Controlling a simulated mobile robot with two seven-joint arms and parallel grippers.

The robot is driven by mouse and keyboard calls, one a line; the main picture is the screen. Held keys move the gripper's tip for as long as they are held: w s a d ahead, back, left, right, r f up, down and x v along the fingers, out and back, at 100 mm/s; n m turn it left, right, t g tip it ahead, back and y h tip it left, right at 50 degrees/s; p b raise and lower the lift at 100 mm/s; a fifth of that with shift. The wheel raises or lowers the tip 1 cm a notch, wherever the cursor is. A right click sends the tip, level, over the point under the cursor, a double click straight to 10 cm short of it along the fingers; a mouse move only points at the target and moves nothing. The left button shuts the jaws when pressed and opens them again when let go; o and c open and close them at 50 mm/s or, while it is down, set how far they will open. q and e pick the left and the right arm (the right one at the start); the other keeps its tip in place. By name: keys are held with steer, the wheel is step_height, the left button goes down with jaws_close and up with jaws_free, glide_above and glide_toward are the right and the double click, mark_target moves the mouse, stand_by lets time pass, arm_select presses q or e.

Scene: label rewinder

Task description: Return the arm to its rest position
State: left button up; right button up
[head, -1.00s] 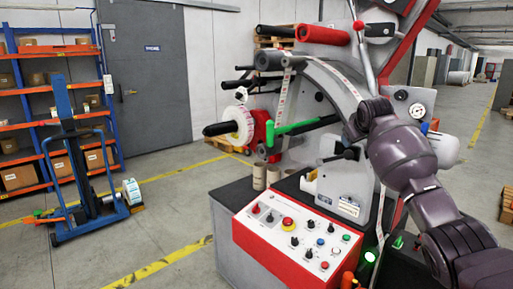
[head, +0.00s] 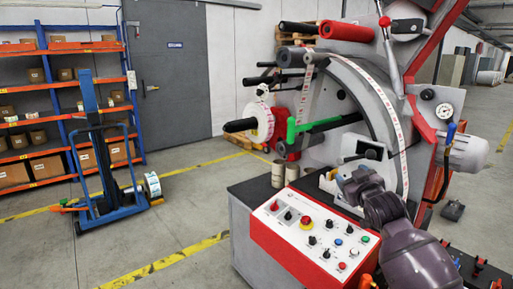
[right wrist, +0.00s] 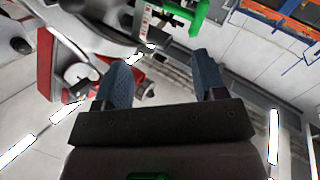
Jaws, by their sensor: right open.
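My right arm reaches in from the lower right of the head view, in front of the label rewinder (head: 375,105). My right gripper (head: 350,180) is above the back edge of the control panel (head: 312,235), near the machine's front. In the right wrist view its two blue-grey fingers (right wrist: 162,75) stand wide apart with nothing between them. Whether the gripper touches the machine is hard to tell in the head view. My left gripper is not in view.
A green lever (head: 310,127) and a label roll on a black spindle (head: 258,122) stick out at the machine's left. A blue lifter (head: 98,150) stands at left, with open floor between.

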steer(key=s+f+m+g+h, duration=0.1)
steer(key=s+f+m+g, duration=0.1)
steer(key=s+f, duration=1.6)
steer(key=s+d+f+m+g, duration=0.1)
steer(key=s+f+g, duration=0.3)
steer(key=s+f, duration=1.4)
steer(key=s+m, duration=0.1)
steer(key=s, duration=0.4)
steer(key=shift+s+d+f+h, duration=0.15)
steer(key=shift+s+f+h, duration=0.2)
steer(key=shift+f+h, duration=0.05)
